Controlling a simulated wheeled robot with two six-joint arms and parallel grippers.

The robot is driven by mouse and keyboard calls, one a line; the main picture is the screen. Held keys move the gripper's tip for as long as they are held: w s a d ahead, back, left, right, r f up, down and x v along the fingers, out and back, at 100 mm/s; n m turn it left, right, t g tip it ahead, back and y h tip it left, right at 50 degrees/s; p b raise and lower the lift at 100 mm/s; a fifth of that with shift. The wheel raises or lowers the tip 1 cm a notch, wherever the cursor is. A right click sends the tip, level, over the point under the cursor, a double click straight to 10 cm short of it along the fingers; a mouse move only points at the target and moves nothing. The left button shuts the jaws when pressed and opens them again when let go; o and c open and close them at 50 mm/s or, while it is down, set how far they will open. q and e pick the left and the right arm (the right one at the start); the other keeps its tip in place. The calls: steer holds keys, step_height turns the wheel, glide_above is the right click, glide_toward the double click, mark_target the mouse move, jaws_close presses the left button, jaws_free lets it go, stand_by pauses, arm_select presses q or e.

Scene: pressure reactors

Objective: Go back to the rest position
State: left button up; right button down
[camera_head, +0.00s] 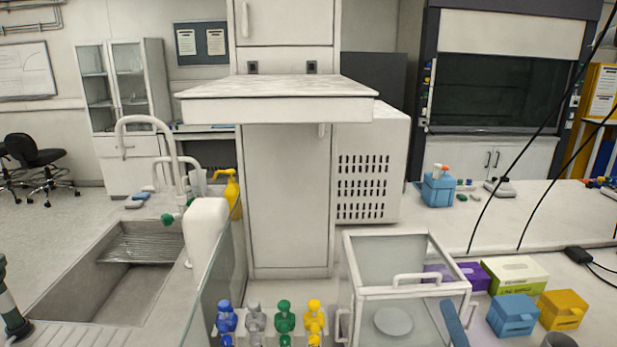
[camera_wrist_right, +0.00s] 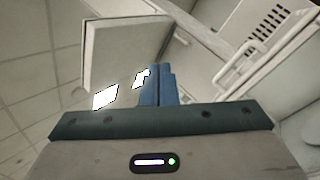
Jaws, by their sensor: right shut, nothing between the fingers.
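My right gripper (camera_head: 453,322) shows in the head view only as a blue piece at the bottom edge, in front of the glass-walled box. In the right wrist view its two blue fingers (camera_wrist_right: 158,78) are together, with nothing between them. They point toward pale cabinet-like surfaces and touch nothing that I can see. My left gripper is not in view.
A glass-walled box (camera_head: 346,257) with a white frame stands at the bottom centre. Several coloured bottle-like items (camera_head: 285,318) stand left of it. Blue (camera_head: 512,315) and yellow (camera_head: 562,310) boxes are at right. A sink (camera_head: 75,285) is at left.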

steer(key=s+d+f+m+g+h, duration=0.2)
steer(key=d+f+m+g+h, duration=0.35)
steer(key=f+m, duration=0.4)
steer(key=s+d+f+m+g+h, duration=0.2)
steer(key=d+f+m+g+h, duration=0.35)
steer(key=m, duration=0.65)
steer(key=s+f+m+g, duration=0.1)
steer(key=s+f, duration=0.1)
steer(key=f, duration=0.2)
steer(key=s+f+m+g, duration=0.1)
steer(key=s+f+g, duration=0.1)
steer(key=f, duration=0.1)
steer(key=s+a+f+m+g+y, duration=0.1)
steer(key=s+f, duration=0.1)
steer(key=f, duration=0.2)
steer(key=shift+s+a+f+m, duration=0.1)
steer(key=shift+s+f+m, duration=0.05)
steer(key=shift+f+m, duration=0.2)
steer(key=s+a+f+m+g+y, duration=0.2)
steer(key=s+a+f+g+y, duration=0.15)
steer(key=s+f+g, duration=0.45)
step_height(320, 180, down, 28)
steer(key=d+t+b, duration=0.1)
steer(key=d, duration=0.1)
steer(key=s+d+f+g+b, duration=0.1)
steer(key=s+f, duration=1.9)
steer(key=f, duration=0.2)
steer(key=shift+d+b, duration=0.15)
steer(key=shift+b, duration=0.15)
